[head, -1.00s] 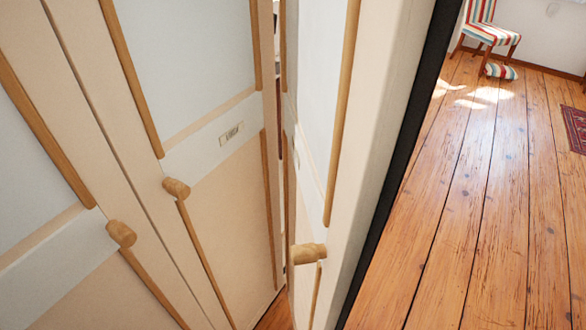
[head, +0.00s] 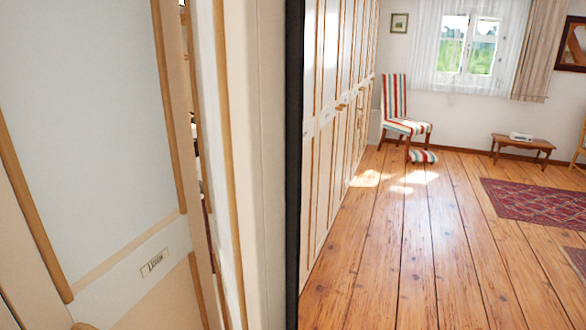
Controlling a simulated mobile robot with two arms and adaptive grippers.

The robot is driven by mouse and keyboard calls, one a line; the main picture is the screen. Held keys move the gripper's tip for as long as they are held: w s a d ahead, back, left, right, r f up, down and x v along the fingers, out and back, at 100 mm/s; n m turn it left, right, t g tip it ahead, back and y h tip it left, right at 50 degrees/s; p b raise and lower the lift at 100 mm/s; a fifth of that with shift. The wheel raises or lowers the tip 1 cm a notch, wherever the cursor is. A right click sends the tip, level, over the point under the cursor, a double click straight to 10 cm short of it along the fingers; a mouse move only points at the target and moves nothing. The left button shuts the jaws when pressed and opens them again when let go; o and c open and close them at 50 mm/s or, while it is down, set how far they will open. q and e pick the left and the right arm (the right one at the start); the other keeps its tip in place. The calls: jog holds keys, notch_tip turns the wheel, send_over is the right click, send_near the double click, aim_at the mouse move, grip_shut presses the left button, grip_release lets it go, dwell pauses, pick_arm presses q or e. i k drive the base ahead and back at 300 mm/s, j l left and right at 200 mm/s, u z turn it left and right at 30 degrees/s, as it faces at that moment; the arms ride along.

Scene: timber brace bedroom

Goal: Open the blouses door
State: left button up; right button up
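A cream wardrobe door (head: 85,120) with wooden trim fills the left of the head view. Its small label (head: 152,262) is too blurred to read surely. Beside it, a door panel (head: 262,150) stands out nearly edge-on, with a narrow gap (head: 196,130) between the two showing part of the inside. I cannot tell which door is the blouses door. A bit of a wooden knob (head: 84,326) shows at the bottom edge. Neither of my grippers is in view.
More closed wardrobe doors (head: 335,130) run on toward the back wall. The plank floor (head: 400,240) on the right is open. A striped chair (head: 395,105), a low wooden table (head: 522,147) and a red rug (head: 540,203) stand or lie farther off.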

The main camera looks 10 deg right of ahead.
aim_at(313, 7)
jog(key=l, duration=0.65)
jog(key=i+l, duration=0.15)
jog(key=l, duration=0.45)
jog(key=i+l+u, duration=0.15)
jog(key=i+l, duration=0.1)
jog(key=i, duration=0.05)
